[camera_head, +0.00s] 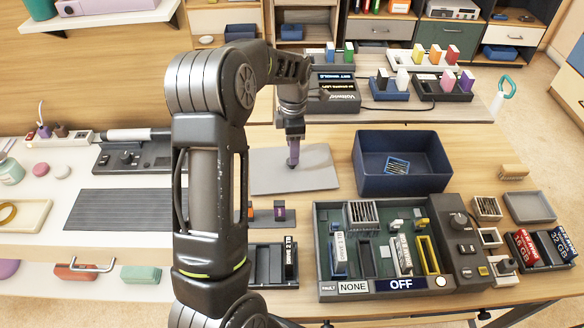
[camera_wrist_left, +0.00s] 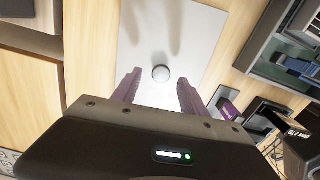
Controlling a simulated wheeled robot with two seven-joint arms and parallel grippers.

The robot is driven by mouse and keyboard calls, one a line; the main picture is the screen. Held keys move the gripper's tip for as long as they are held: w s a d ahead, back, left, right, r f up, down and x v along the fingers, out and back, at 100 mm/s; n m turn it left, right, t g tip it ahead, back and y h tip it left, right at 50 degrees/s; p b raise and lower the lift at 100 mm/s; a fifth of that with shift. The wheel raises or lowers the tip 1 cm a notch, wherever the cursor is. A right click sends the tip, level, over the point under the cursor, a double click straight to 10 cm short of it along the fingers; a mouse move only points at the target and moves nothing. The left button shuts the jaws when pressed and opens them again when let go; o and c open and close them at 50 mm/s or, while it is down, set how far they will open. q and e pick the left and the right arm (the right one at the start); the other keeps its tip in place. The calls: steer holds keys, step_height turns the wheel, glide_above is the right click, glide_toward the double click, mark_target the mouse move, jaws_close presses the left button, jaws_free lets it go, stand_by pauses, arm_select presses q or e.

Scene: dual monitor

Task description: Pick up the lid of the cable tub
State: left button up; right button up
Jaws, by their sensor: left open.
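The lid is a flat light-grey plate (camera_head: 318,166) lying on the wooden table, left of the dark-blue tub (camera_head: 405,187). In the left wrist view the lid (camera_wrist_left: 198,38) has a round grey knob (camera_wrist_left: 161,73) at its middle. My left gripper (camera_head: 293,163) points down over the lid, and its fingers hide the knob in the head view. In the left wrist view my left gripper (camera_wrist_left: 159,82) is open, with one purple finger on each side of the knob's line and nothing held. I cannot tell the exact height above the knob. My right gripper is not in view.
The tub stands open with a small slatted blue item (camera_head: 397,166) inside. A panel with several modules (camera_head: 328,285) is in front of it. A small stand with a purple block (camera_head: 279,212) lies just in front of the lid. Cartridge racks (camera_head: 330,105) stand behind.

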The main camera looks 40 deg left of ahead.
arm_select(q)
steer(key=f, duration=0.4)
steer(key=shift+s+f+p, duration=0.2)
steer(key=shift+f+p, duration=0.1)
steer(key=shift+p, duration=0.05)
steer(key=shift+c, duration=0.4)
jaws_close()
